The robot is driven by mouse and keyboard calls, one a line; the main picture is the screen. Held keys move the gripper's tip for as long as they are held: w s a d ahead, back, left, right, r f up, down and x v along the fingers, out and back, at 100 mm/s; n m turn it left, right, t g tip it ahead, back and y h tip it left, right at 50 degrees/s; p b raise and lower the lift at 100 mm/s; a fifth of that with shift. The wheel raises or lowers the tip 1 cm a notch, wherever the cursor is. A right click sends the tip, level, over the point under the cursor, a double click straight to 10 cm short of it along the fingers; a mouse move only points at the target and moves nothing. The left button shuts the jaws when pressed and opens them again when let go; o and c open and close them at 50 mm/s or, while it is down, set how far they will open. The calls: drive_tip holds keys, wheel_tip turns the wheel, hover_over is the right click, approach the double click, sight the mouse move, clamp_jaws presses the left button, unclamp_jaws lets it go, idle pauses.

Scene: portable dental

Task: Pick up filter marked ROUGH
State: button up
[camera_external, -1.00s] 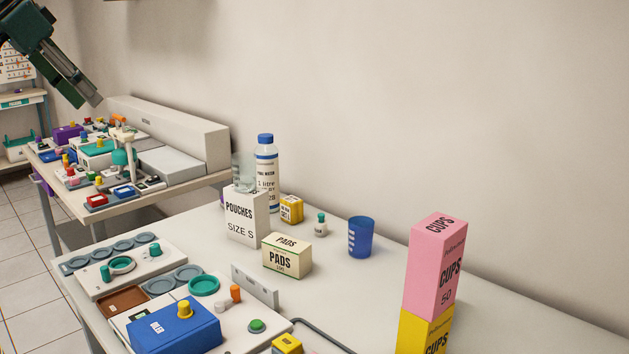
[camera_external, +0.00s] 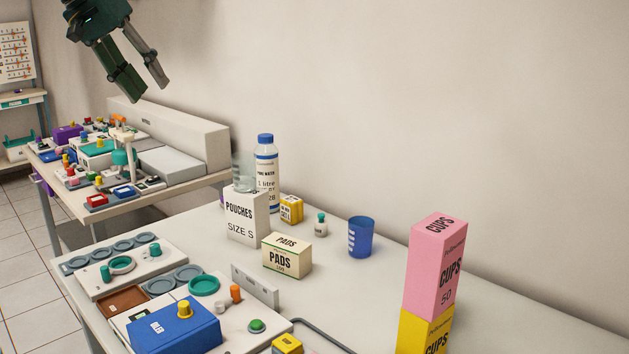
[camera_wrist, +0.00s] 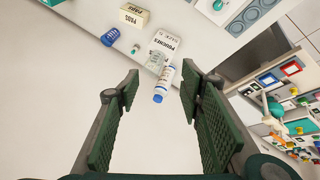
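I cannot read the word ROUGH on anything, so I cannot tell which thing is the filter. Small round grey discs lie in rows on the white panel on the near table; one row of discs (camera_external: 110,250) is at the panel's back, and another pair of discs (camera_external: 174,279) is nearer the front. My gripper (camera_external: 145,92) is high in the air at the upper left, above the far bench. In the wrist view my gripper (camera_wrist: 157,88) has its two green fingers wide apart, with nothing held between them.
A water bottle (camera_external: 266,175) and a pouches box (camera_external: 245,214) with a clear cup on top stand mid-table. A pads box (camera_external: 287,256), a blue cup (camera_external: 361,237) and stacked cups boxes (camera_external: 434,265) are to the right. A blue box (camera_external: 173,328) is in front. The far bench (camera_external: 165,200) is crowded.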

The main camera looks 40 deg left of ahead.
drive_tip(key=w+d+f+n+g+b, duration=0.15)
drive_tip(key=w+f+n, duration=0.3)
drive_tip(key=w, duration=0.65)
drive_tip(key=n+g+h+b, duration=0.2)
drive_tip(key=n+h+b, duration=0.15)
drive_tip(key=n, duration=0.95)
hover_over(321, 224)
drive_tip(key=a, duration=0.4)
wheel_tip(321, 224, down, 31)
drive_tip(key=shift+s+d+y, duration=0.15)
drive_tip(key=shift+s+y, duration=0.2)
drive_tip(key=shift+s, duration=0.1)
drive_tip(key=shift+x, duration=1.25)
drive_tip(key=shift+d, duration=0.1)
